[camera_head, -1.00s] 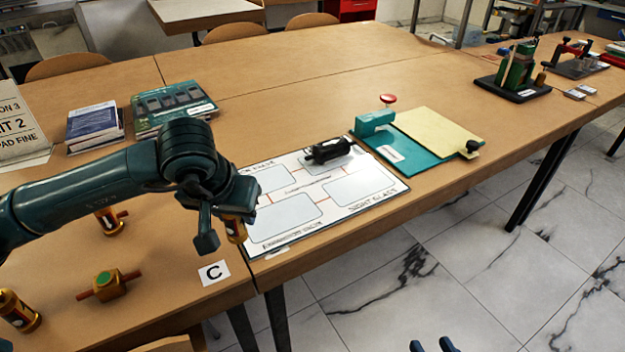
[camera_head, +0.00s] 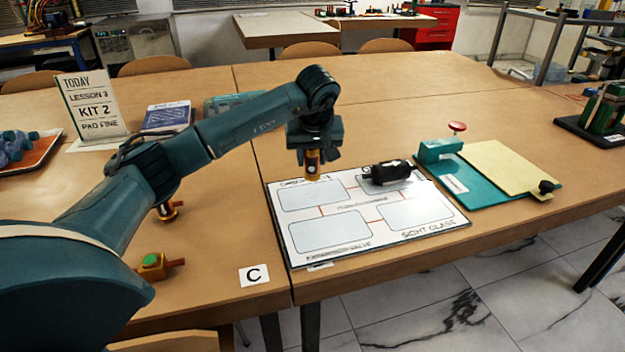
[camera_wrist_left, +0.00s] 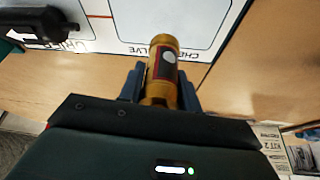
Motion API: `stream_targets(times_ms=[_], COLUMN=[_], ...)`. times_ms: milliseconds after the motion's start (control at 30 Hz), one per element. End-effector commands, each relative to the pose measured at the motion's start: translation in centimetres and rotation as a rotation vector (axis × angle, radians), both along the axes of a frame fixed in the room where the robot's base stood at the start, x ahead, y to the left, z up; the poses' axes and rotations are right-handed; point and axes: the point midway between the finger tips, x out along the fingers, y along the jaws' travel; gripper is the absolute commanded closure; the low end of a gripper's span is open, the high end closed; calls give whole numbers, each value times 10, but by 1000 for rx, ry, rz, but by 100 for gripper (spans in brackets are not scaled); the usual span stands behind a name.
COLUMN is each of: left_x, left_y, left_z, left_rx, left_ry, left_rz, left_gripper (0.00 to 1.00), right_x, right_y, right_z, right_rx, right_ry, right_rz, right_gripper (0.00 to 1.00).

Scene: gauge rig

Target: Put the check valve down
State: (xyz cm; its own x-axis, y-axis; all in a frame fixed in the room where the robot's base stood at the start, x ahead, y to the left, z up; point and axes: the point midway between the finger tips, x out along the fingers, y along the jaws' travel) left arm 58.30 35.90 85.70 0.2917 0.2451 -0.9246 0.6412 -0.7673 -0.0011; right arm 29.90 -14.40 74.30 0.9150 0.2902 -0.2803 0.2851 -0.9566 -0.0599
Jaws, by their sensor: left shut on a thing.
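My left gripper (camera_head: 313,148) points down and is shut on the check valve (camera_head: 312,165), a small brass cylinder with a dark band and a pale round mark. In the left wrist view the valve (camera_wrist_left: 164,70) sits between the two fingers, beside the partly hidden check valve label. Whether its lower end touches the board cannot be told. My right gripper is not in view.
A black fitting (camera_head: 390,172) lies on the board's top right box; both lower boxes are bare. A green-based clamp (camera_head: 440,150) stands to the right. Another brass valve (camera_head: 168,210) and a brass fitting with a green top (camera_head: 155,266) are left of the board.

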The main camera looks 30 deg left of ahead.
Motion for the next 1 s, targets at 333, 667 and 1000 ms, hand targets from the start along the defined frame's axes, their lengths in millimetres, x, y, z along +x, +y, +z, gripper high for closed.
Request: stream_targets(times_ms=[333,667,1000], left_x=[0,0,0], left_y=[-1,0,0], left_z=[-38,-46,-49], left_rx=[0,-1,0], left_ry=[0,-3,-2], left_rz=[-1,-2,-2], left_gripper=[93,93,49], right_x=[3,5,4], right_y=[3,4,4], right_z=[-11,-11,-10], right_rx=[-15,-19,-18], right_ry=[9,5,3], right_rz=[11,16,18], right_gripper=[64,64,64])
